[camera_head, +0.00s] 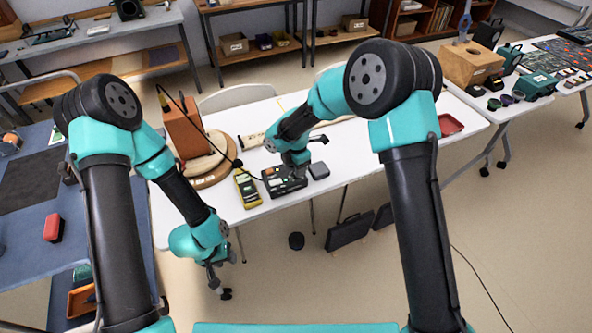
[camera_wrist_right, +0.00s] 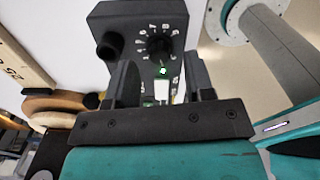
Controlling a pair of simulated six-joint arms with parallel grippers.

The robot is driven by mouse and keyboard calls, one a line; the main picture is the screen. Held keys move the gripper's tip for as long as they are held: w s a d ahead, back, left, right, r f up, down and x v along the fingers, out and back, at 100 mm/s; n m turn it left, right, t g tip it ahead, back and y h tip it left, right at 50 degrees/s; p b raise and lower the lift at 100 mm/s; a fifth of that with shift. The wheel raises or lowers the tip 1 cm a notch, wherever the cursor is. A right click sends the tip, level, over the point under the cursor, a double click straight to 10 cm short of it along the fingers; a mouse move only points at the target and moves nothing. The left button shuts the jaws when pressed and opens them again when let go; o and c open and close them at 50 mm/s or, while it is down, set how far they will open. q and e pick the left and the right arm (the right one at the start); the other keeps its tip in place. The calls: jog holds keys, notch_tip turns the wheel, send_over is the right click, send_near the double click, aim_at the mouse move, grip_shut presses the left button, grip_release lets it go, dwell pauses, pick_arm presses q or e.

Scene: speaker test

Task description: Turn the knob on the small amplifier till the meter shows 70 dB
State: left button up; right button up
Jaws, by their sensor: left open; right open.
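The small amplifier (camera_head: 272,189) is a dark box near the front edge of the white table. In the right wrist view its dark face (camera_wrist_right: 128,22) carries a round black knob (camera_wrist_right: 158,46) ringed with pale marks, and a green light (camera_wrist_right: 162,71). The yellow meter (camera_head: 246,189) lies just left of the amplifier; its reading is too small to make out. My right gripper (camera_head: 297,175) is over the amplifier's right part; in the wrist view its open fingers (camera_wrist_right: 162,88) are short of the knob, with nothing between them. My left gripper (camera_head: 219,284) hangs open and empty in front of the table.
An orange-brown box (camera_head: 183,127) stands on a round wooden base (camera_head: 213,177) left of the meter, with a black cable running toward the amplifier. A small grey box (camera_head: 319,170) is right of the amplifier. A red tray (camera_head: 450,125) lies at the table's right end.

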jog(key=shift+f, duration=1.1)
grip_shut()
